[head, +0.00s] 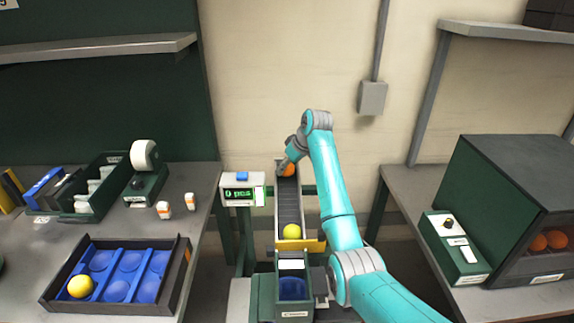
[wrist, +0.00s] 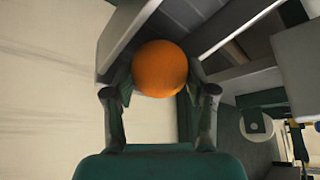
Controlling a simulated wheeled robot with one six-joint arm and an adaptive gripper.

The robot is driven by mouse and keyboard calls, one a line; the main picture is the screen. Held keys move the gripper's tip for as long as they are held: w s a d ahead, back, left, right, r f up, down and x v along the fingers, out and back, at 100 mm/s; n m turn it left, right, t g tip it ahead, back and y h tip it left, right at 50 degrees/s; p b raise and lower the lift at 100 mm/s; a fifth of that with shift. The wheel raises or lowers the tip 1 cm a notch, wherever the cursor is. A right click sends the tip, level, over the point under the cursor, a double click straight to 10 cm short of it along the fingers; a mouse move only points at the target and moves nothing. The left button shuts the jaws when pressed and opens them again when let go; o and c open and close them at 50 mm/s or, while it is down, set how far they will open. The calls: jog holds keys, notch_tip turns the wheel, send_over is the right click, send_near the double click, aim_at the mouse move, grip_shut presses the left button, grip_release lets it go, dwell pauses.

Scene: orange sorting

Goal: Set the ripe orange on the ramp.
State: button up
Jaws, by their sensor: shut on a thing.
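An orange fruit (head: 288,170) is at the upper end of the ramp (head: 288,199), in my gripper (head: 284,166). In the wrist view the same orange (wrist: 160,69) sits between the two fingers of my gripper (wrist: 160,85), which is shut on it. The ramp's grey channel shows behind the orange in the wrist view; I cannot tell whether the orange touches it. A yellow fruit (head: 292,231) lies at the lower end of the ramp, by a yellow stop.
A tray with blue cups (head: 115,262) at left holds a yellow fruit (head: 80,286). A counter display (head: 238,194) stands beside the ramp. A dark box (head: 520,190) at right holds oranges (head: 538,243). A blue-lined bin (head: 293,287) is below the ramp.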

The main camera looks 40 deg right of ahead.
jog(key=o, duration=1.3)
jog(key=shift+c, duration=0.2)
jog(key=shift+r, duration=0.15)
jog(key=shift+r, duration=4.35)
